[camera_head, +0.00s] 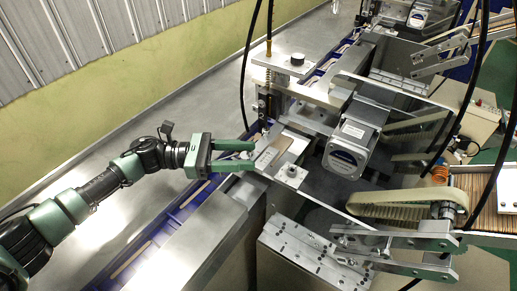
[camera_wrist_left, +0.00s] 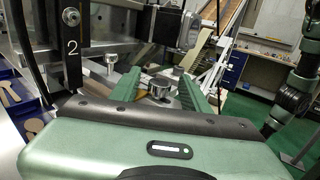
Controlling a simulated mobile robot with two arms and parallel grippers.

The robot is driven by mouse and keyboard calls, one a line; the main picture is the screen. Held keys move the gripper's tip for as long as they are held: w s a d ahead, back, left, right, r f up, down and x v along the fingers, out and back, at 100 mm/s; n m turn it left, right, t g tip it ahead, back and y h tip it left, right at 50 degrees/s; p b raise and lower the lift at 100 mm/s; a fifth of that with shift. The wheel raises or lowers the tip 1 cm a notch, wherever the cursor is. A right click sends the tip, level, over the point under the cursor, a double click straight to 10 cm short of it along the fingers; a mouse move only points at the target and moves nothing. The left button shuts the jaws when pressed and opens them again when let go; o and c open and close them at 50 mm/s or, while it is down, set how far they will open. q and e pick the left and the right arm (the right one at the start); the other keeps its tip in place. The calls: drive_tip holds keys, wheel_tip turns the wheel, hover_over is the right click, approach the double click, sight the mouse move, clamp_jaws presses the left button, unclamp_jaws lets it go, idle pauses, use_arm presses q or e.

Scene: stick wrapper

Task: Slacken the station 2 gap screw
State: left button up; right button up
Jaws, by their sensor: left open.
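My left gripper (camera_head: 254,156) comes in from the left beside the metal station, with its green fingers open and pointing right. In the left wrist view its two fingers (camera_wrist_left: 158,76) are apart, and a round silver knob screw (camera_wrist_left: 158,88) shows between them. I see no finger closed on it. In the head view a silver knob (camera_head: 292,171) sits on a block right of the fingers. I cannot tell for sure which knob is the gap screw.
A dark-topped knob (camera_head: 297,59) stands on the upper bracket. A motor (camera_head: 350,148) and a belt (camera_head: 405,204) lie to the right. A blue channel with wooden sticks (camera_head: 180,207) runs below my left arm. Black cables hang close to the station.

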sight(251, 155)
use_arm(q)
drive_tip(key=d+p, duration=0.1)
drive_tip(key=d, duration=0.1)
drive_tip(key=shift+s+d+r, duration=0.1)
drive_tip(key=shift+d+r, duration=0.05)
drive_tip(key=shift+d, duration=0.2)
drive_tip(key=shift+d+f, duration=0.2)
drive_tip(key=shift+d, duration=0.3)
clamp_jaws()
